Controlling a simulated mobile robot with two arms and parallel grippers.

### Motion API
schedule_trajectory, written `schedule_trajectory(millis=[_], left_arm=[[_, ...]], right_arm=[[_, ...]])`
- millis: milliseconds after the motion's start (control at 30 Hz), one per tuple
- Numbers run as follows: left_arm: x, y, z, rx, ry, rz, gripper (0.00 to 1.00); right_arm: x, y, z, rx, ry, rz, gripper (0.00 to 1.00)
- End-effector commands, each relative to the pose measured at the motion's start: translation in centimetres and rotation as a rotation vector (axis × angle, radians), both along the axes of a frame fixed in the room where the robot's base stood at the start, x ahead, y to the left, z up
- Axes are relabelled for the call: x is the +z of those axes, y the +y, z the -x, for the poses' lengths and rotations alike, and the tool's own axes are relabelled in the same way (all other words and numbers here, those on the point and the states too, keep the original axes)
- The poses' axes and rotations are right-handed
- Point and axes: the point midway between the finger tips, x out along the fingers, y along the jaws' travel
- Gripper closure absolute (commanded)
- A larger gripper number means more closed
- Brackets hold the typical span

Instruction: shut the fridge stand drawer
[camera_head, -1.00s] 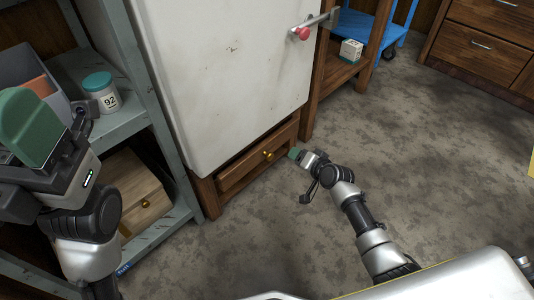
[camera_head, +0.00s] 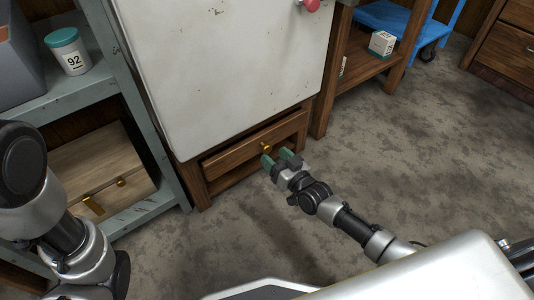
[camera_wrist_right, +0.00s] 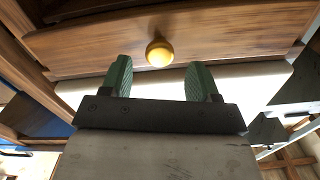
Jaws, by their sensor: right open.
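The fridge stand drawer (camera_head: 237,155) is a brown wooden front low under the white fridge, with a round brass knob (camera_head: 266,147). Its front seems to stand out a little from the stand; how far is hard to tell. My right gripper (camera_head: 277,157) is open and empty, its green fingertips close in front of the knob. In the right wrist view the knob (camera_wrist_right: 159,52) lies ahead of the gap between the two fingers (camera_wrist_right: 160,82), and I see no contact. My left gripper is out of view; only my left arm shows at the left.
The white fridge (camera_head: 222,70) stands above the drawer. A grey-green shelf (camera_head: 150,150) with a white jar (camera_head: 69,55) and a wooden box (camera_head: 95,165) is at left. A wooden rack (camera_head: 350,90) is at right. The floor (camera_head: 420,170) at right is clear.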

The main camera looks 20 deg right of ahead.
Motion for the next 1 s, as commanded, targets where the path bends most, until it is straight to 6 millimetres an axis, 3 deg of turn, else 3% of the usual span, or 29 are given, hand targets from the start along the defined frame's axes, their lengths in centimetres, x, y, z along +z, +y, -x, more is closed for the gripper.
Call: schedule_trajectory(millis=[33, 233, 633, 1000], left_arm=[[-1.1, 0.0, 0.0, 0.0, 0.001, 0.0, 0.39], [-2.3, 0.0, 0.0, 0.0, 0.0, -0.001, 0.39], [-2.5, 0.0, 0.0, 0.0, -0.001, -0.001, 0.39], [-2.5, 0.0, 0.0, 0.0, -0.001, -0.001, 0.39]], right_arm=[[-0.4, 0.4, -1.0, -0.001, -0.004, -0.001, 0.39], [-0.2, 1.2, -3.4, -0.001, -0.001, -0.002, 0.39], [0.0, 1.5, -4.1, -0.001, 0.001, -0.001, 0.39], [0.0, 1.5, -4.1, -0.001, 0.001, -0.001, 0.96]])
